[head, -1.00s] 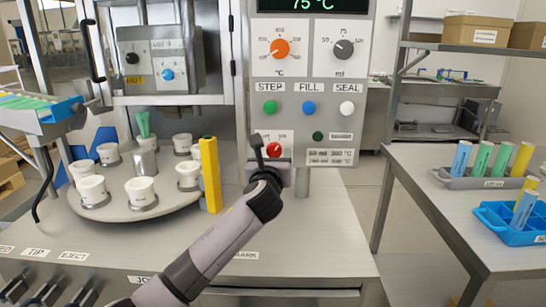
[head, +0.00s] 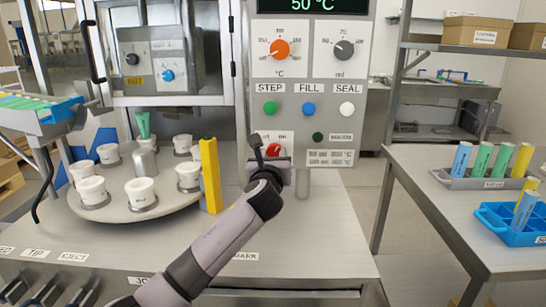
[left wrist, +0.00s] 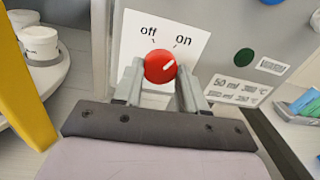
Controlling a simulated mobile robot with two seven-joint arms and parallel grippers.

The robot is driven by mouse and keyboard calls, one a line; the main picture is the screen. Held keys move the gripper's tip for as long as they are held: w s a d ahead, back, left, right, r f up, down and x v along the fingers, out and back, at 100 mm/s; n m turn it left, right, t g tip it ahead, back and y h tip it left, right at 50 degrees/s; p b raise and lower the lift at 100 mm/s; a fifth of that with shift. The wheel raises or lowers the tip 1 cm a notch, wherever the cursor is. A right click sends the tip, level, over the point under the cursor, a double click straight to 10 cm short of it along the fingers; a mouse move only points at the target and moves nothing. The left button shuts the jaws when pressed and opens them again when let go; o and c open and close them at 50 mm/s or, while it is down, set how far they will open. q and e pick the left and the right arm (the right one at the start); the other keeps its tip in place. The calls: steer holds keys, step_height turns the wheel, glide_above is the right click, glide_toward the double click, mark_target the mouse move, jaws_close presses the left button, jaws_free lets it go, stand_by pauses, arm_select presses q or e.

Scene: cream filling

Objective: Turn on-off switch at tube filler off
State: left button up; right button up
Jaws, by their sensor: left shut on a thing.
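The tube filler's control panel (head: 305,100) stands in the middle of the head view. Its on-off switch is a red round knob (head: 274,150) low on the panel, and it also shows in the left wrist view (left wrist: 160,66). A white plate behind it reads "off" at left and "on" at right. The knob's white mark points up and right, on the "on" side. My left gripper (head: 264,156) is at the knob; in the left wrist view its fingers (left wrist: 160,80) are shut on it, one on each side. My right gripper is not in view.
The display (head: 313,5) reads 50 °C. Green, blue and white buttons sit above the switch. A yellow post (head: 210,176) and a turntable (head: 122,212) with white cups stand left of my left arm. A side table (head: 460,230) with tubes is at right.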

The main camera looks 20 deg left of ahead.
arm_select(q)
steer(key=n, duration=0.2)
steer(key=shift+n, duration=0.3)
steer(key=n+b, duration=0.1)
steer(key=n, duration=0.2)
steer(key=shift+f+n, duration=0.1)
steer(key=shift+n, duration=0.2)
steer(key=n+b, duration=0.1)
steer(key=n, duration=0.1)
steer(key=shift+n+t, duration=0.3)
steer(key=shift+n+y+b, duration=0.35)
steer(key=shift+n+y, duration=0.05)
steer(key=shift+n, duration=1.1)
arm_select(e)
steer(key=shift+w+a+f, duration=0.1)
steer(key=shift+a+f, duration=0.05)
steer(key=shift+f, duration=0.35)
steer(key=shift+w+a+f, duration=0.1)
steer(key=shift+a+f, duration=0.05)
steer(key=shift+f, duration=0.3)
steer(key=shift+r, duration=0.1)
arm_select(q)
steer(key=o, duration=1.1)
steer(key=shift+c, duration=0.2)
